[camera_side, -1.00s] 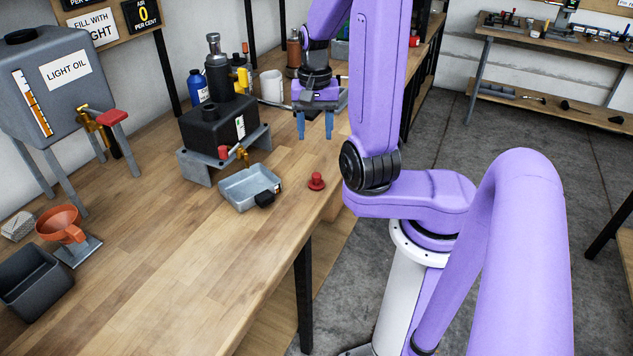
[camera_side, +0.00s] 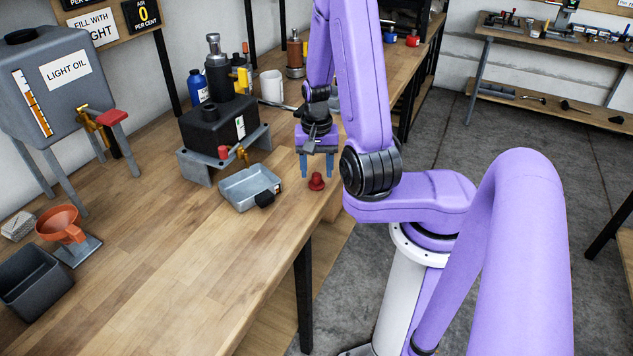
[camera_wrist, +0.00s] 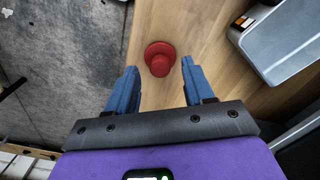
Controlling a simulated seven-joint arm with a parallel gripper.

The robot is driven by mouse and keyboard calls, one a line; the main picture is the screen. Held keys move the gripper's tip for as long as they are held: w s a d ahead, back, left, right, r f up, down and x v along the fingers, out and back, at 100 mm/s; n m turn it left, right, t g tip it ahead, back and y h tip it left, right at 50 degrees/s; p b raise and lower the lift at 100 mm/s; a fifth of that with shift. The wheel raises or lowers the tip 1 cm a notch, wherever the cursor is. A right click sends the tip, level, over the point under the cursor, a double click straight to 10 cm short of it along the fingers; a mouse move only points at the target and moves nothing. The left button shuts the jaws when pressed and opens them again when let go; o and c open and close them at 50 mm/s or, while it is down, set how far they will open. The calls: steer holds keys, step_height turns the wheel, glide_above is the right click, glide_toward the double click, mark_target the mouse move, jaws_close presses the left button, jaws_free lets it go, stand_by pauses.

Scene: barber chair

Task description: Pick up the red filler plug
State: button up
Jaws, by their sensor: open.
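The red filler plug (camera_side: 316,181) stands on the wooden bench near its right edge, with a round flange and a knob on top. In the wrist view the plug (camera_wrist: 160,59) lies just beyond the fingertips, roughly in line with the gap between them. My gripper (camera_side: 317,175) is open and points down, its blue fingers to the left and right of the plug in the side view. I cannot tell the exact height of the fingertips above the bench.
A grey metal tray (camera_side: 243,190) with a black block on its rim sits left of the plug. Behind it stands a black reservoir (camera_side: 212,125) on a grey stand. The bench edge (camera_side: 327,207) is close on the right. The bench in front is clear.

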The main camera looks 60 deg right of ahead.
steer(key=shift+f, duration=1)
jaws_close()
steer(key=shift+r, duration=0.15)
